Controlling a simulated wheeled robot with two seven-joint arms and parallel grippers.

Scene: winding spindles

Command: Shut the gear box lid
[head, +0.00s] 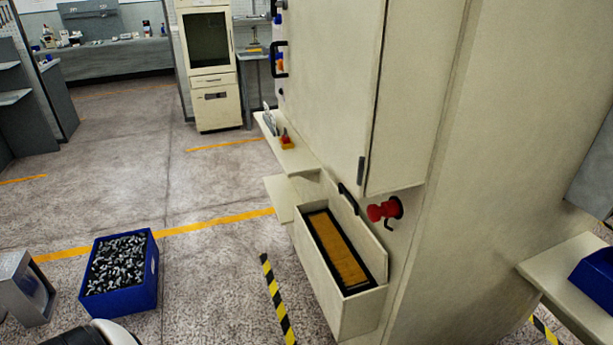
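The gear box (335,299) is a cream, open-topped box low on the side of a large cream machine. Its black-framed opening shows an orange-brown surface (340,252) inside. The lid (364,239) appears to be the cream panel standing raised along the machine side of the opening, with a black handle (348,199) at its upper edge. The lid is open. Neither of my grippers is in view.
A red knob (381,211) sticks out of the machine beside the lid. Cream shelves (288,155) jut out beyond the box. A blue crate (128,302) of dark metal parts stands on the floor at left. Floor between crate and box is clear, with a striped line (276,297).

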